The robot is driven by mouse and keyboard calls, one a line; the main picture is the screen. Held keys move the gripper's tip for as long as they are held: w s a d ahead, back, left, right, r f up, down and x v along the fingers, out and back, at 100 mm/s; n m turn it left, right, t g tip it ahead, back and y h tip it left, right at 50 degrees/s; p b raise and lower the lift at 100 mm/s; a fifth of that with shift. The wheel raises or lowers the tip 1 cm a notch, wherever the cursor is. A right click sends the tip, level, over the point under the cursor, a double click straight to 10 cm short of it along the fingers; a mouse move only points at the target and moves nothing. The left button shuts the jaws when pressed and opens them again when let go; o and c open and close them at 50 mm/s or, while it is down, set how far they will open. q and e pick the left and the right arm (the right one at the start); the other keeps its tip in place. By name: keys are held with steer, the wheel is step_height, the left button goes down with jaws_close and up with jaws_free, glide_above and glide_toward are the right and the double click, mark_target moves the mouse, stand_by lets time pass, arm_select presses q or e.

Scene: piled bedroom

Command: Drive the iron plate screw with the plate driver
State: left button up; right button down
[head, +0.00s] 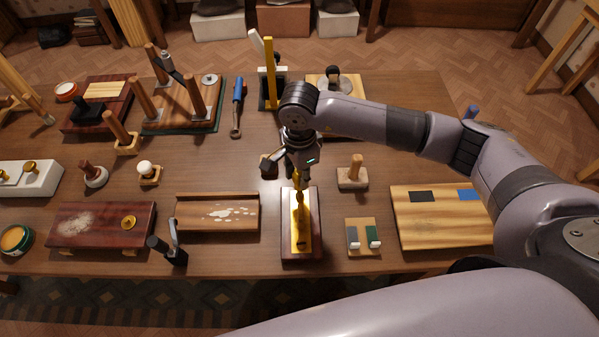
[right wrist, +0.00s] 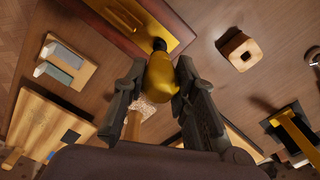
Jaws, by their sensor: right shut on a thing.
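My right gripper (head: 299,168) points down over the table, its fingers closed on the yellow, rounded handle of the plate driver (right wrist: 162,76). The driver's dark tip points towards the plate in the right wrist view; the driver also shows as a narrow yellow shape below the gripper in the head view (head: 298,182). The yellow iron plate (head: 301,232) lies on a dark red-brown wooden block, and it also shows in the right wrist view (right wrist: 150,22). The screw cannot be made out clearly, and I cannot tell whether the tip touches it. My left gripper is not in view.
A tray with pale flakes (head: 216,213) lies left of the plate block. A small board with two pads (head: 363,238) and a striped board (head: 430,228) lie right. A pegged block (head: 353,174) stands behind right. A blue-handled tool (head: 238,92) lies farther back. Bare table separates them.

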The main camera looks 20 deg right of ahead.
steer(key=shift+s+f, duration=0.1)
steer(key=c, duration=1.2)
jaws_free()
steer(key=o, duration=0.4)
steer(key=shift+o, duration=0.4)
steer(key=o, duration=0.3)
steer(key=o, duration=0.4)
